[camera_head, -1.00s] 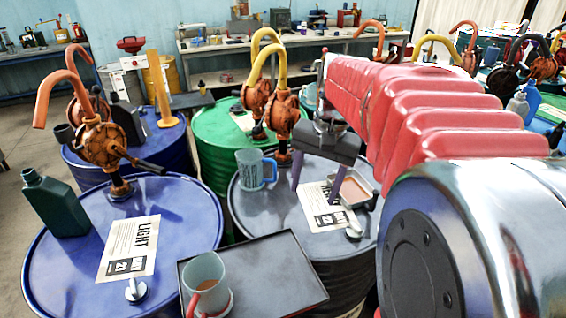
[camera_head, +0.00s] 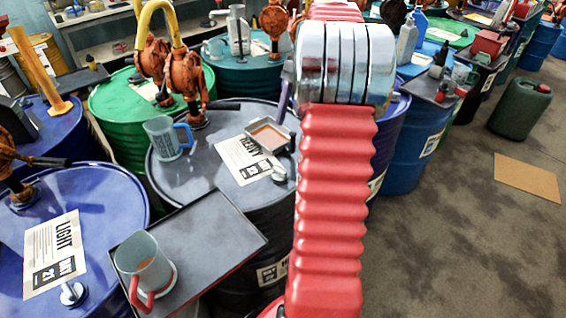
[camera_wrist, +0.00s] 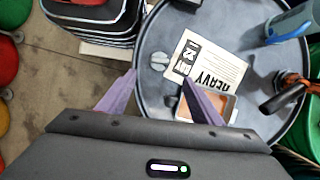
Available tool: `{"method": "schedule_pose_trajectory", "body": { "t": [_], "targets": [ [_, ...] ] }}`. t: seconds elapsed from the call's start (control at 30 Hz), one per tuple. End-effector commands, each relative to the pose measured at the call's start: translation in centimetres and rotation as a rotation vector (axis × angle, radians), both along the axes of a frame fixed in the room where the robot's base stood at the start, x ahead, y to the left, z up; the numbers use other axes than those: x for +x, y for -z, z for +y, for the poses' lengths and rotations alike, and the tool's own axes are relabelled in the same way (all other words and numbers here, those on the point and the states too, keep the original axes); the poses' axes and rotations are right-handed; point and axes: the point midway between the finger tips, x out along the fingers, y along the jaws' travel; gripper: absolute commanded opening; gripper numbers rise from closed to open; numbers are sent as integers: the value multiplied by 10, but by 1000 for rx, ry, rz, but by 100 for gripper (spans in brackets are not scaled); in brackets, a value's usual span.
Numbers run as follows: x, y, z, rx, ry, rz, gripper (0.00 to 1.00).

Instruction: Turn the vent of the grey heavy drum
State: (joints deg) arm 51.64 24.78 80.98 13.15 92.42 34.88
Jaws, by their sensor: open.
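The grey heavy drum (camera_head: 188,190) stands in the middle of the head view, with a HEAVY label sheet (camera_head: 243,160) on its lid. Its vent (camera_head: 279,173) is a small silver knob near the rim, beside my arm. In the wrist view the vent (camera_wrist: 158,60) lies on the grey lid (camera_wrist: 150,35), between the lines of my fingers and just beyond their tips. My gripper (camera_wrist: 159,78) is open and empty above the lid, apart from the vent. In the head view my arm hides most of the gripper.
A small tray of brown liquid (camera_head: 270,136) sits close to the vent, partly behind one finger in the wrist view. A blue-handled mug (camera_head: 163,138) is on the same lid. A black tray (camera_head: 213,222) holds a red-handled mug (camera_head: 143,262).

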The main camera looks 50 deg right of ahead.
Motion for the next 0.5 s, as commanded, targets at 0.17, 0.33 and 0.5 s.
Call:
{"method": "schedule_pose_trajectory", "body": {
  "t": [0.17,0.33,0.5],
  "targets": [
    [-1,1,-2,4,6,3,59],
    [-1,1,-2,3,6,2,59],
    [0,6,0,3,5,2,59]
  ]
}}
